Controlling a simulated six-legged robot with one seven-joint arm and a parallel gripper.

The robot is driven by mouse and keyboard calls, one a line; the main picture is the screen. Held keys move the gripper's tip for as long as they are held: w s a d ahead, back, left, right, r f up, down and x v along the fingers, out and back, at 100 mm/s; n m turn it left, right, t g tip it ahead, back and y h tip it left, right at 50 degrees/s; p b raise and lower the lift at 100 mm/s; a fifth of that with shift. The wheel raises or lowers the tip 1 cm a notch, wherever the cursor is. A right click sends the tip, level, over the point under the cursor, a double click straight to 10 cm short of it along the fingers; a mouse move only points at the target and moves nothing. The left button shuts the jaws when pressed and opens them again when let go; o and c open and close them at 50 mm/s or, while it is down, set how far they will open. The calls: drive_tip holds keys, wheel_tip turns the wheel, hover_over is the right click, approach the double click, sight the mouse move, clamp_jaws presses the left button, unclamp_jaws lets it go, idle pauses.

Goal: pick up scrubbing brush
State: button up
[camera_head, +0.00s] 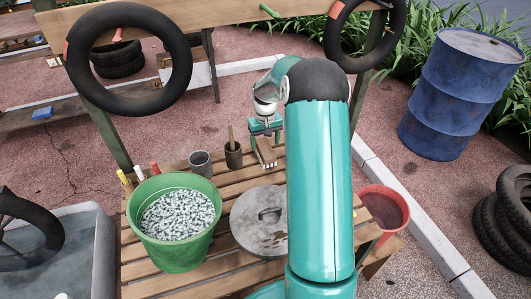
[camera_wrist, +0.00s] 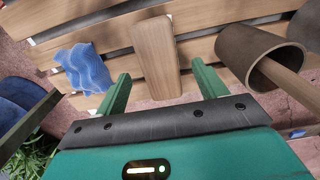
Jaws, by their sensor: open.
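The scrubbing brush (camera_head: 265,153) lies on the slatted wooden bench, with a wooden back and pale bristles at its near end. In the wrist view its plain wooden back (camera_wrist: 155,55) lies in line with the space between my fingers, a little beyond their tips. My gripper (camera_wrist: 160,75) is open and empty, one green finger to each side of the brush's line. In the head view my gripper (camera_head: 264,128) is over the far end of the brush, and my arm hides part of the bench.
A brown cup with a stick (camera_wrist: 262,57) stands close to the right finger, and a crumpled blue cloth (camera_wrist: 83,68) lies to the left. A grey cup (camera_head: 200,164), a green bucket of pebbles (camera_head: 178,255) and a round metal lid (camera_head: 258,235) are also on the bench (camera_head: 232,270).

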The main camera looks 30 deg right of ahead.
sight(265, 147)
wheel_tip(265, 147, down, 3)
drive_tip(key=shift+f, duration=0.15)
drive_tip(key=c, duration=1.2)
drive_tip(key=shift+w+r, duration=0.1)
drive_tip(key=shift+r, duration=0.55)
wheel_tip(265, 147, up, 2)
drive_tip(key=shift+r, duration=0.25)
drive_tip(key=s+r, duration=0.1)
drive_tip(key=s+a+r, duration=0.1)
drive_tip(key=r, duration=0.1)
drive_tip(key=s+a+r, duration=0.1)
drive_tip(key=s+r, duration=0.1)
drive_tip(key=shift+a, duration=0.25)
drive_tip(key=s+a+r, duration=0.4)
drive_tip(key=s+a, duration=0.1)
drive_tip(key=s, duration=0.3)
drive_tip(key=shift+r, duration=0.15)
